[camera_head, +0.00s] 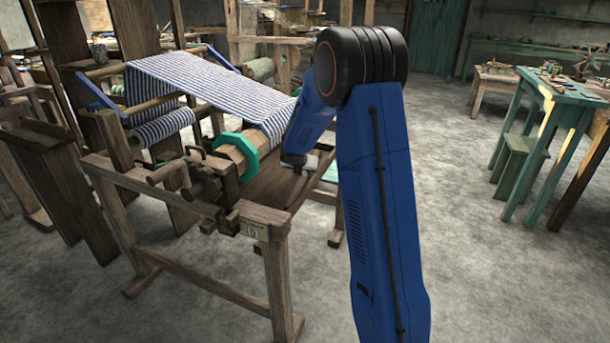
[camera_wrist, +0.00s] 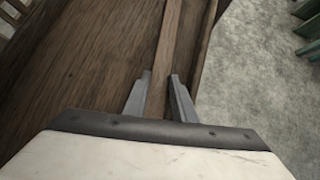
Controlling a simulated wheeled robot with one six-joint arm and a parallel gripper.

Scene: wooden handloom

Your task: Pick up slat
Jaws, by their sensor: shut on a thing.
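The slat (camera_wrist: 168,38) is a narrow brown wooden strip that runs lengthwise up the middle of the wrist view. My gripper (camera_wrist: 159,77) has its two grey fingers on either side of the slat, and is shut on it. The near end of the slat is hidden by the gripper body. The slat is over a wide brown wooden board (camera_wrist: 95,65); I cannot tell whether it touches it.
The wooden handloom (camera_head: 215,270) carries blue-and-white striped cloth (camera_head: 205,82) and a beam with a green octagonal end (camera_head: 238,155). A green table (camera_head: 560,115) with a green stool (camera_head: 520,165) stands at the right. Grey floor between them is clear.

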